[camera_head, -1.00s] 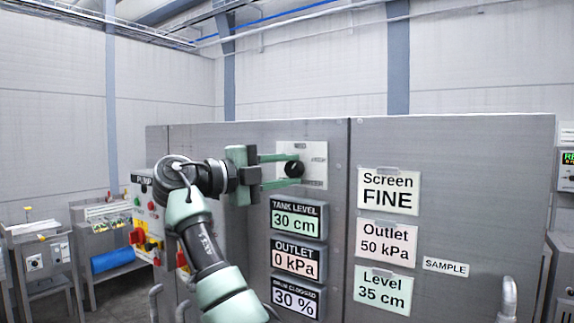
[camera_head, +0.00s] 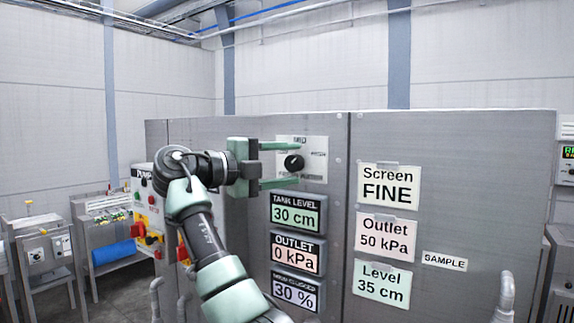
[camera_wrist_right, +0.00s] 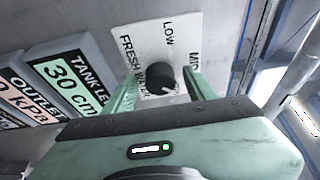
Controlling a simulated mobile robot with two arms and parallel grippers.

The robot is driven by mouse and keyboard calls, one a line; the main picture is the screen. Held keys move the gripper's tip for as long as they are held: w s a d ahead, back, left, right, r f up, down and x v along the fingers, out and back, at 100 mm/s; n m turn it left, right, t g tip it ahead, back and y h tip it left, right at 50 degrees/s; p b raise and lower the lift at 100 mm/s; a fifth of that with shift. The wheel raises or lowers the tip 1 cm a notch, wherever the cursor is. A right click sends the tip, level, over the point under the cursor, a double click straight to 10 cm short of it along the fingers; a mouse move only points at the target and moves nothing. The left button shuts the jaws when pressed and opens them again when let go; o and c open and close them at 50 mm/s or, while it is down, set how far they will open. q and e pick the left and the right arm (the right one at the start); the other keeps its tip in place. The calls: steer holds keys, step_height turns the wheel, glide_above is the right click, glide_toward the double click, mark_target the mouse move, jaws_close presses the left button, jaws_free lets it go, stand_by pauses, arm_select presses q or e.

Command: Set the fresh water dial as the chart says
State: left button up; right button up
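The fresh water dial is a black round knob (camera_head: 294,162) on a white plate (camera_head: 317,143) on the grey panel. In the right wrist view the knob (camera_wrist_right: 160,78) has a small white mark toward the lower right; LOW is above it and MID to its right. My right gripper (camera_head: 297,164) is open, one finger above and one below the knob, with gaps visible. The chart shows as three signs: Screen FINE (camera_head: 389,187), Outlet 50 kPa (camera_head: 385,237) and Level 35 cm (camera_head: 381,283). My left gripper is out of view.
Below the dial are readouts: tank level 30 cm (camera_head: 297,215), outlet 0 kPa (camera_head: 296,253) and drum clogged 30 % (camera_head: 294,291). A SAMPLE label (camera_head: 444,261) and a pipe (camera_head: 505,290) are at right. A pump box (camera_head: 146,200) stands behind my arm.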

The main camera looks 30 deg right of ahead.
steer(key=a+b, duration=0.1)
steer(key=a, duration=0.6)
steer(key=shift+a+b, duration=0.3)
steer(key=shift+a, duration=0.1)
